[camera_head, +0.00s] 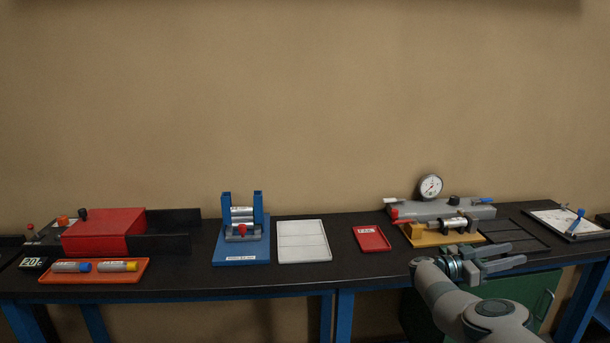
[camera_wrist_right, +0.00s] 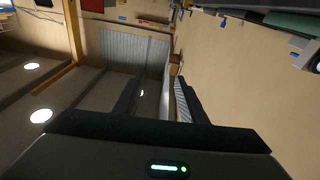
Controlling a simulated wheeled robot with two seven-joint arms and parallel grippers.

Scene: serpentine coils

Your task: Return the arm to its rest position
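My right arm (camera_head: 472,309) comes in from the lower right in the head view. Its gripper (camera_head: 518,253) is in front of the bench's right part, with the fingers pointing right. The two fingers are apart with nothing between them. In the right wrist view the gripper (camera_wrist_right: 155,92) also shows a clear gap between its dark fingers, and the view looks out sideways over room and floor. My left arm and gripper are not in view.
The dark bench (camera_head: 335,270) holds a yellow fixture (camera_head: 428,239) with a cylinder, just behind my right gripper. A grey gauge block (camera_head: 405,208), red tray (camera_head: 371,239), white tray (camera_head: 303,241), blue stand (camera_head: 242,252) and orange tray (camera_head: 95,277) stand along it. A green cabinet (camera_head: 527,292) is below.

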